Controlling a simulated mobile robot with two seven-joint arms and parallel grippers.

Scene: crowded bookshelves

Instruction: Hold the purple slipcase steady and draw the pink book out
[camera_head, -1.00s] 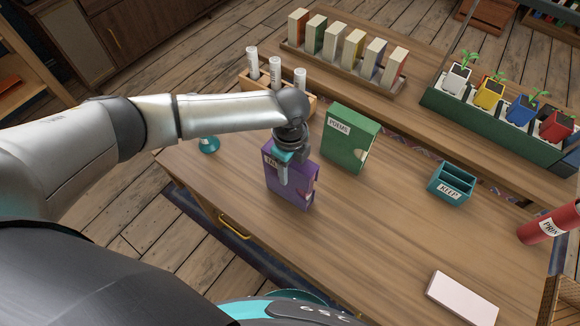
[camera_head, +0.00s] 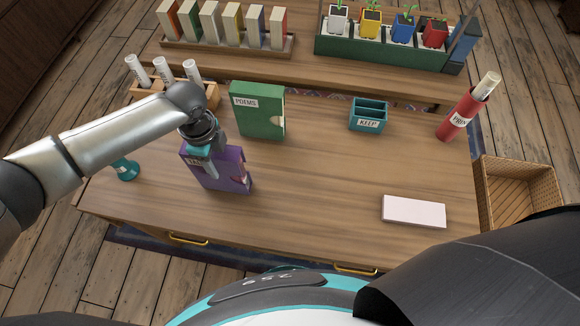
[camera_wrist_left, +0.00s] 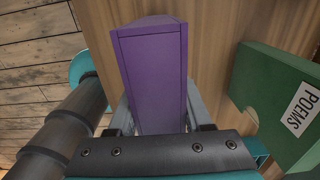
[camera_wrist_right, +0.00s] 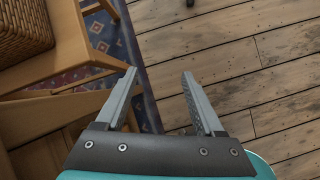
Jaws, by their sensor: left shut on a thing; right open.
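The purple slipcase (camera_head: 229,172) stands upright on the table at the left, left of the green POEMS case. A small pink patch, likely the pink book (camera_head: 242,180), shows at the notch on its right side; the rest is hidden. My left gripper (camera_head: 207,166) comes down from above and is shut on the slipcase. In the left wrist view the slipcase (camera_wrist_left: 155,75) lies between the two fingers. My right gripper (camera_wrist_right: 159,75) is open and empty in its own wrist view, over the wooden floor; it does not show in the head view.
A green POEMS case (camera_head: 262,112) stands close behind the slipcase. A teal KEEP holder (camera_head: 368,114), a red tube (camera_head: 461,115) and a flat pale pink slab (camera_head: 414,211) are farther right. A wicker basket (camera_head: 515,190) is beside the table. The table's middle is clear.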

